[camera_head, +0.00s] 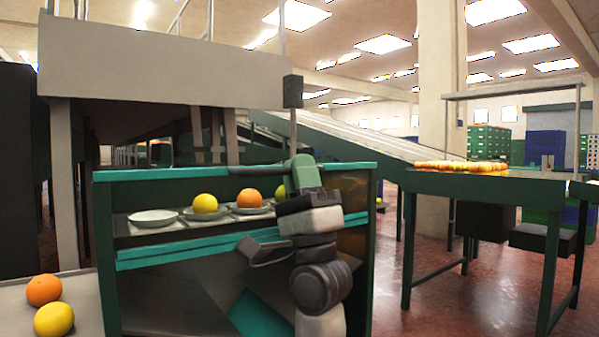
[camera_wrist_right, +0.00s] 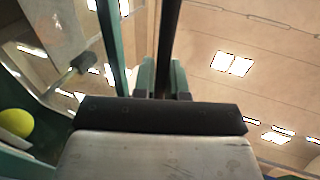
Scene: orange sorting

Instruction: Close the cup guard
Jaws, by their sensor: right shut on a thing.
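My right gripper (camera_head: 290,172) is in front of the green-topped cabinet (camera_head: 150,175), at the upper right of its open front. In the right wrist view its green fingers (camera_wrist_right: 160,78) are shut on a dark bar (camera_wrist_right: 168,40). The bar (camera_head: 255,170) runs left from the gripper, just under the cabinet top. I cannot tell whether this bar is the cup guard. Below it is a row of metal cups: an empty one (camera_head: 153,217), one with a yellow fruit (camera_head: 205,203) and one with an orange (camera_head: 249,198). Another yellow fruit is partly hidden behind my gripper. My left gripper is not in view.
A teal ledge (camera_head: 190,252) runs along the cabinet front below the cups. An orange (camera_head: 44,290) and a yellow fruit (camera_head: 54,319) lie on a pale surface at lower left. A green table (camera_head: 480,184) bearing oranges stands right, with open red floor between.

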